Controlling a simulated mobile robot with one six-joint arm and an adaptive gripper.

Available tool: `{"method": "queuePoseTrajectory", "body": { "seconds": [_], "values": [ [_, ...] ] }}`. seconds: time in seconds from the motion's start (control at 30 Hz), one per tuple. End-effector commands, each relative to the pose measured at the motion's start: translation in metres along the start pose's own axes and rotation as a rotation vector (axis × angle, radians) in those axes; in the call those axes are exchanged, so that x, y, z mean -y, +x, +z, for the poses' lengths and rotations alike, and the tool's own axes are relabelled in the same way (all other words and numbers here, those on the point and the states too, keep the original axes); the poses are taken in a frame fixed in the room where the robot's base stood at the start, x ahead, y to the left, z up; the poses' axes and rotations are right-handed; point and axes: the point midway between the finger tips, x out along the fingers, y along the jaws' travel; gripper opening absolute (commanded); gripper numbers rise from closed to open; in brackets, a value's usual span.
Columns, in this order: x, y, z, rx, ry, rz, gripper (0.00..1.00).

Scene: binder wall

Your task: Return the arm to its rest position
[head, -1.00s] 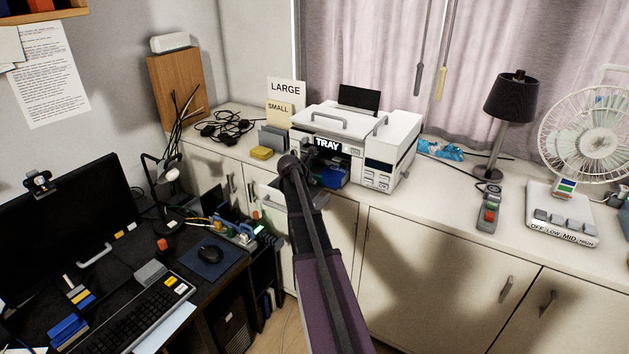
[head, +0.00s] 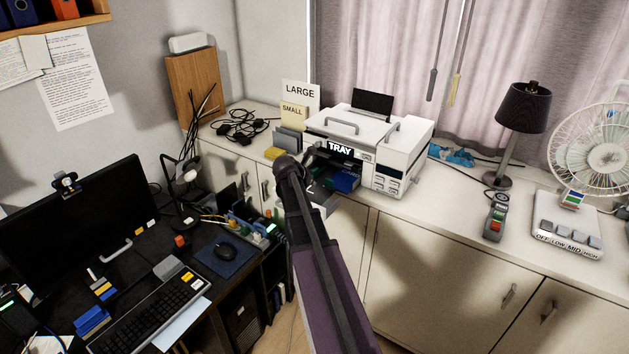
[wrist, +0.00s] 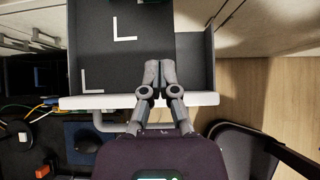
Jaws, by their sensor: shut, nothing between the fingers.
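My gripper (wrist: 160,75) shows in the wrist view with its two fingers together and nothing between them. It is over the front edge of an open dark tray (wrist: 90,50) with white corner marks and a white front. I cannot tell how far above the tray the fingertips are. In the head view my arm reaches forward from the bottom centre toward the front of the white printer (head: 405,140), which bears a TRAY label. The arm hides the gripper and part of the pulled-out tray there.
A desk with a monitor (head: 80,215), keyboard (head: 150,315) and mouse (head: 227,250) stands at left. On the cabinet top are a lamp (head: 522,108), a remote (head: 495,217) and a fan (head: 592,150). Cables (head: 240,127) lie left of the printer. Wooden floor (wrist: 250,85) shows right of the tray.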

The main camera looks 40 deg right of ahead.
Motion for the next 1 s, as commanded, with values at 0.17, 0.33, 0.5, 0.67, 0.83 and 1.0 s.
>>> {"method": "queuePoseTrajectory", "body": {
  "seconds": [0.17,0.33,0.5,0.67,0.83,1.0],
  "values": [
    [0.001,-0.007,0.001,0.0,0.001,0.0,0.0],
    [0.001,-0.007,0.0,0.0,0.001,-0.001,0.0],
    [0.001,-0.007,0.0,0.0,0.001,-0.001,0.0],
    [0.001,-0.006,0.001,0.0,0.001,-0.002,0.0],
    [0.001,-0.007,0.0,-0.001,0.005,-0.001,0.0],
    [0.0,-0.014,-0.011,-0.021,0.063,0.003,0.0]
  ]
}}
